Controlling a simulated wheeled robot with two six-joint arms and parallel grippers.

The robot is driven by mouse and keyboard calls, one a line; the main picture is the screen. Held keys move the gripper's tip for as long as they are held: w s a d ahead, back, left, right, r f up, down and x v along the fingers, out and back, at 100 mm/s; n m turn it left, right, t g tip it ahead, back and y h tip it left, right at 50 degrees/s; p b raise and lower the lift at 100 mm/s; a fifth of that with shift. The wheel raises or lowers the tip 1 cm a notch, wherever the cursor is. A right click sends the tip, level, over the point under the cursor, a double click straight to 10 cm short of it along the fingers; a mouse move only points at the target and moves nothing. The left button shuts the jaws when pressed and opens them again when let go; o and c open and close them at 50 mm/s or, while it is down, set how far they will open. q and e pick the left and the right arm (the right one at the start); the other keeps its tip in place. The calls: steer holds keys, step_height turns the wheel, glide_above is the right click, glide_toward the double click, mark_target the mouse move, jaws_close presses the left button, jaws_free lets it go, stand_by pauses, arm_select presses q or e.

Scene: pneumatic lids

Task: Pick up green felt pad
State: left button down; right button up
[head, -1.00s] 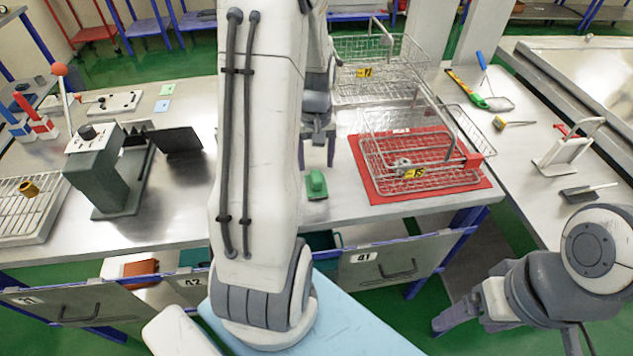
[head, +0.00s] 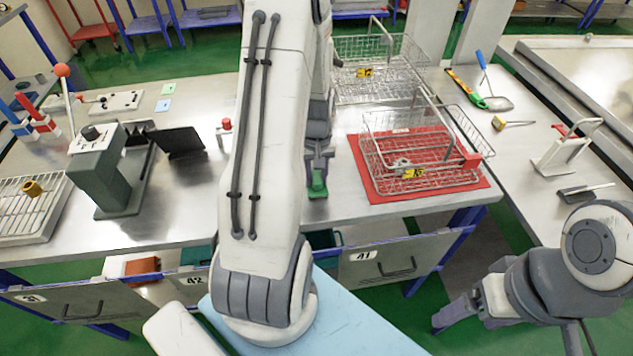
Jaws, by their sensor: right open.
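The green felt pad (head: 317,188) is a small green piece near the front edge of the steel table, left of the red mat. My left gripper (head: 318,172) points down right at the pad, and its fingers cover part of it. Whether the fingers press on the pad is too small to tell. My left arm crosses the middle of the head view. My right gripper (head: 458,316) is open and empty at the lower right, away from the table.
A wire basket (head: 425,160) stands on the red mat (head: 365,180), with another basket (head: 375,75) behind it. A grey press-like device (head: 105,170) and a wire rack (head: 40,215) stand at the left. Open drawers (head: 385,262) jut out below the table front.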

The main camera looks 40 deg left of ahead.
mark_target(318, 175)
arm_select(q)
steer(key=shift+r, duration=0.15)
step_height(318, 175, up, 4)
steer(key=shift+w+r+b, duration=0.1)
steer(key=shift+w+b, duration=0.05)
steer(key=shift+b, duration=0.35)
steer(key=d+r+b, duration=0.1)
steer(key=d+r, duration=0.5)
steer(key=d, duration=0.5)
steer(key=shift+d+r, duration=0.3)
steer(key=c, duration=1.2)
jaws_free()
jaws_close()
steer(key=shift+f, duration=0.1)
